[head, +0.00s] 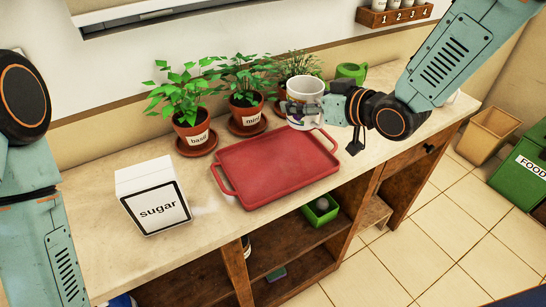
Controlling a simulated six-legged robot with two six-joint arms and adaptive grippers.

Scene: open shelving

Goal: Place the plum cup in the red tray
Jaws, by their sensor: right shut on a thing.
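A white cup (304,90) with a purple picture on its side, which I take for the plum cup, is upright in my right gripper (321,110). The gripper comes from the right and is shut on it; the fingers hide part of its lower side. The cup shows at the back right edge of the red tray (274,166); I cannot tell its height above it. The tray is empty and lies on the counter, with a handle at each end. My left arm shows at the left edge, but its gripper is out of view.
Potted herbs labelled basil (192,128) and mint (246,108) stand behind the tray, with a third plant (298,66) and a green mug-like thing (351,72) further right. A sugar box (153,196) stands left of the tray. The counter (100,245) has open shelves below.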

